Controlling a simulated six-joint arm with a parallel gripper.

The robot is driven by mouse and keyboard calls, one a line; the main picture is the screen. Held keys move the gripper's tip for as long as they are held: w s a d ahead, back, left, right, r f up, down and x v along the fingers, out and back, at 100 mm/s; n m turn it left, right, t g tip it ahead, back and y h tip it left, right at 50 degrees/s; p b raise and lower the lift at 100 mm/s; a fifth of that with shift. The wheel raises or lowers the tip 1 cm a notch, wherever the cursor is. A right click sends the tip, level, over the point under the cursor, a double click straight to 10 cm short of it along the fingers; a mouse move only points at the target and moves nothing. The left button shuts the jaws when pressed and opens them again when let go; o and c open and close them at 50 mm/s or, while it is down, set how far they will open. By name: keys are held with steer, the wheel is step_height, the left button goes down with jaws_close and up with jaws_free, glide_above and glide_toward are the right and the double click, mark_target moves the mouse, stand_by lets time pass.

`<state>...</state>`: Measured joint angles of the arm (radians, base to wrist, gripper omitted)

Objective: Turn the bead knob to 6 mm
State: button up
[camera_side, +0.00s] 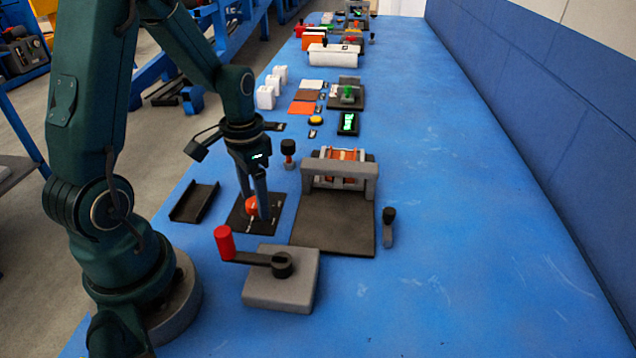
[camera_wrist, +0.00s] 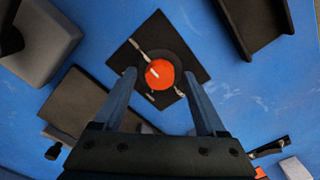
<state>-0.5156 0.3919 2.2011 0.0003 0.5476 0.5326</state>
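The bead knob (camera_wrist: 160,74) is a round orange-red disc with a short white line on it. It sits on a black square plate (camera_wrist: 190,58) with a few white marks too small to read. In the side view the knob (camera_side: 251,207) shows partly behind a finger, on its plate (camera_side: 237,222). My gripper (camera_wrist: 160,78) points down over the knob, with one finger on each side. The fingers are open, and gaps show between the fingertips and the knob in the wrist view. My gripper also shows in the side view (camera_side: 255,210).
A grey block with a red-handled crank (camera_side: 280,285) stands in front. A grey-framed press with a dark bed (camera_side: 335,225) stands to the right, and a black tray (camera_side: 195,202) to the left. A black-topped post (camera_side: 289,152) stands behind. The blue table's right side is clear.

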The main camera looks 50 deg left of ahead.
mark_target(255, 202)
steer(key=shift+r, duration=0.1)
steer(key=shift+r, duration=2.5)
steer(key=s+d+r+t, duration=0.5)
steer(key=d+r, duration=0.4)
steer(key=d, duration=0.3)
steer(key=shift+s+r+t, duration=0.3)
steer(key=shift+s, duration=0.25)
steer(key=shift+a, duration=0.1)
steer(key=shift+c, duration=0.2)
